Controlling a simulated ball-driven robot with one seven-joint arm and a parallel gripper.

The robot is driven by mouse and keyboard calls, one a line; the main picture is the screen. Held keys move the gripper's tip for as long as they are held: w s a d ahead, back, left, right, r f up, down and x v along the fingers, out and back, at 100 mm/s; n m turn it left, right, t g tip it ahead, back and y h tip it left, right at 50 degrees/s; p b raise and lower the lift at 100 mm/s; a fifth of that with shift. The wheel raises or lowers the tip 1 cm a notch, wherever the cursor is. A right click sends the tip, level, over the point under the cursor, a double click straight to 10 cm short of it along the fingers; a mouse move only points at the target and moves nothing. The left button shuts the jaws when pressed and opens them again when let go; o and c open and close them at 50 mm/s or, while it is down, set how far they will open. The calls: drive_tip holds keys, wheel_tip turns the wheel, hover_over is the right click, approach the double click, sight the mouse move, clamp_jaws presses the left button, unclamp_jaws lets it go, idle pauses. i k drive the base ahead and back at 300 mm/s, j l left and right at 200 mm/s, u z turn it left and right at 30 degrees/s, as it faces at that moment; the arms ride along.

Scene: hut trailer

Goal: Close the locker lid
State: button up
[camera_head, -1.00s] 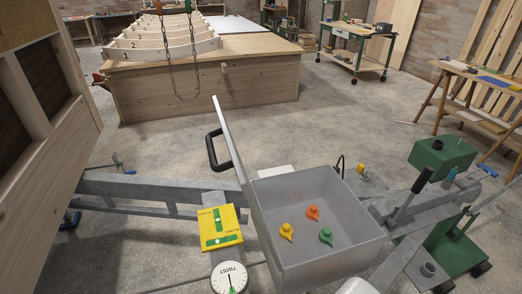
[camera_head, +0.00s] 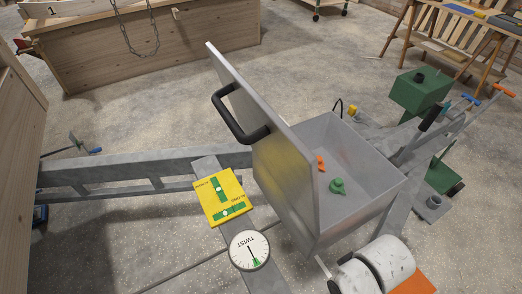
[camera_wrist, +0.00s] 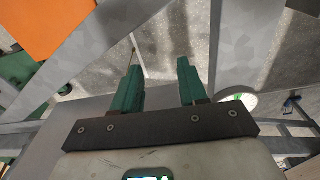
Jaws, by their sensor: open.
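The grey locker (camera_head: 365,200) is an open metal box in the head view. Its grey lid (camera_head: 285,165) stands raised along the box's left side, with a black handle (camera_head: 238,118) on its outer face. An orange piece (camera_head: 320,163) and a green piece (camera_head: 337,186) lie inside the locker. The lid hides part of the interior. My gripper (camera_wrist: 158,72) shows in the wrist view with its two green fingers apart and nothing between them. Grey metal and floor lie beyond the fingers.
A yellow panel with green sliders (camera_head: 222,197) and a round TWIST dial (camera_head: 249,250) sit left of the locker on the grey trailer frame (camera_head: 130,168). A green box (camera_head: 418,92) and levers stand to the right. Open floor lies behind the lid.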

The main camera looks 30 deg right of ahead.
sight(293, 165)
drive_tip(key=i+u, duration=0.25)
drive_tip(key=l+u, duration=0.15)
drive_tip(key=u, duration=0.15)
drive_tip(key=i+l+u, duration=0.1)
drive_tip(key=l+u, duration=0.5)
drive_tip(key=l, duration=0.25)
